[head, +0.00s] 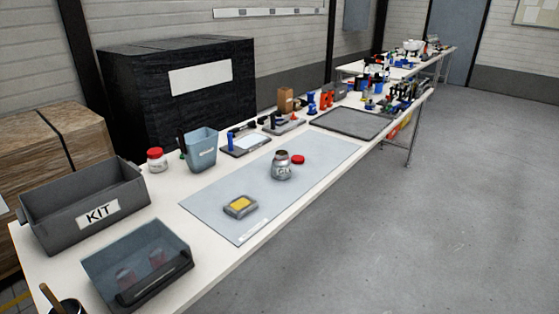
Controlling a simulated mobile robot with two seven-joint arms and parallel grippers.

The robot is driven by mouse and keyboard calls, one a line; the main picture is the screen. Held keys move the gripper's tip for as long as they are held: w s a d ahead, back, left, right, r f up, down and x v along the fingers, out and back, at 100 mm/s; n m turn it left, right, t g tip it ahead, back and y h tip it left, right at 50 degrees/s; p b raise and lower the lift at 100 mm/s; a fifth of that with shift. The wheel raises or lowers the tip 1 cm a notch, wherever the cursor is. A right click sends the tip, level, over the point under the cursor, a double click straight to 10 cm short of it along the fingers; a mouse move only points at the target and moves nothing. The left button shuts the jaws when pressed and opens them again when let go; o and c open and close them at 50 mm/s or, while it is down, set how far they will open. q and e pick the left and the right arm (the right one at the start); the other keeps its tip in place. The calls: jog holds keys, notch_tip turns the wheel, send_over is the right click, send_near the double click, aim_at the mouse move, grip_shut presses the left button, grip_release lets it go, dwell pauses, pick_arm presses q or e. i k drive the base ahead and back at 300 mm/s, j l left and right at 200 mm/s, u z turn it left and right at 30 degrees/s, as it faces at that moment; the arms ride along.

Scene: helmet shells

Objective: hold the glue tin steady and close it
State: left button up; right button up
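The glue tin (281,168) is a small grey metal can with a narrower neck. It stands upright on the pale blue-grey mat (215,197) on the long white table. Its neck looks uncovered, though it is too small to be sure. A red lid (298,159) lies flat on the mat just to the right of the tin, apart from or barely behind it. Neither of my grippers shows in the head view.
A grey and yellow pad (240,206) lies on the mat nearer the front. A KIT bin (85,200), a clear-fronted bin (105,268), a red-lidded jar (156,161) and a blue-grey bucket (201,149) stand left. A dark tray (350,124) lies beyond the mat. Floor at right is clear.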

aim_at(281, 162)
jog(key=l+u, duration=0.15)
jog(key=u, duration=0.25)
jog(key=i+l+u, duration=0.1)
jog(key=l+u, duration=0.15)
jog(key=u, duration=0.15)
jog(key=l+u, duration=0.2)
jog(key=u, duration=0.2)
jog(key=l+u, duration=0.3)
jog(key=l, duration=0.25)
jog(key=k+l+u, duration=0.1)
jog(key=l+u, duration=0.2)
jog(key=l, duration=0.2)
jog(key=k+l, duration=0.1)
jog(key=l, duration=0.25)
jog(key=k+l, duration=0.1)
jog(key=l, duration=0.3)
jog(key=k+l+u, duration=0.1)
jog(key=l, duration=0.25)
jog(key=k+l, duration=0.1)
jog(key=l, duration=0.25)
jog(key=k+l, duration=0.1)
jog(key=l, duration=0.25)
jog(key=k+l+u, duration=0.1)
jog(key=l, duration=0.3)
